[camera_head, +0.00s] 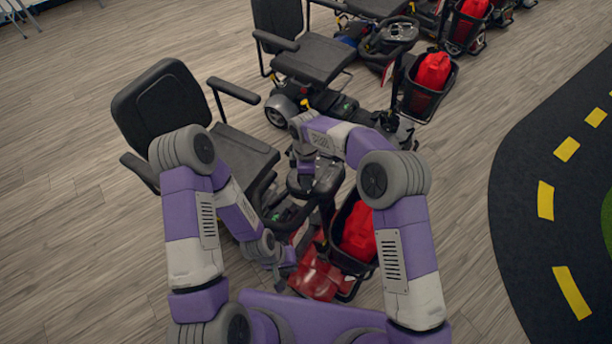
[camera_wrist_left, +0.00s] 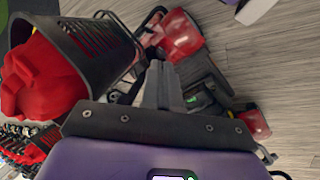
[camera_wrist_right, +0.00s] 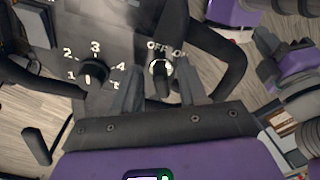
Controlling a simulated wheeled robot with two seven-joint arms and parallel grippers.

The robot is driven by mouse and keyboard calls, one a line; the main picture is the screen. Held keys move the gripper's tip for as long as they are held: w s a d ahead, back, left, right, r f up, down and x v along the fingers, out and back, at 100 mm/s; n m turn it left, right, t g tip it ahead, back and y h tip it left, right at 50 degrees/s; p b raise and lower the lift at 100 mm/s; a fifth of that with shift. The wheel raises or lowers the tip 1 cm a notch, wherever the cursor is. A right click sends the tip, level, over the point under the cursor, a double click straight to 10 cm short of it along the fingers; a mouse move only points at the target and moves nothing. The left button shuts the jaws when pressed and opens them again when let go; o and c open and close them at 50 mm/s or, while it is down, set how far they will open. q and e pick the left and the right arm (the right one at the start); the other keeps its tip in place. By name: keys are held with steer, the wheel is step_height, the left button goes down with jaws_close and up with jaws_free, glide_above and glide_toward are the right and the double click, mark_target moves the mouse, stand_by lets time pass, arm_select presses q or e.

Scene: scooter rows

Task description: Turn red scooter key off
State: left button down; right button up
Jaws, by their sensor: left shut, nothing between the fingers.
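The near scooter has red body panels (camera_head: 318,276) and a black seat (camera_head: 160,105). Its dark control panel (camera_wrist_right: 120,25) fills the upper right wrist view. The key switch (camera_wrist_right: 160,68) has a pale ring and a dark key, with OFF and ON printed above it; I cannot tell the key's exact setting. My right gripper (camera_wrist_right: 160,88) is open, its fingers on either side of the key; whether they touch it is unclear. In the head view it is over the tiller (camera_head: 318,178). My left gripper (camera_wrist_left: 160,82) is shut and empty, low beside the scooter.
A numbered speed dial (camera_wrist_right: 94,73) sits left of the key. A black basket (camera_wrist_left: 100,45) with a red bag (camera_wrist_left: 42,78) is in front of the tiller. More scooters (camera_head: 320,55) stand behind in a row. Wooden floor (camera_head: 60,250) is clear at left; a dark track (camera_head: 525,200) lies right.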

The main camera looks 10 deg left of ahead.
steer(key=r, duration=0.7)
steer(key=shift+w+r, duration=0.3)
stand_by(0.3)
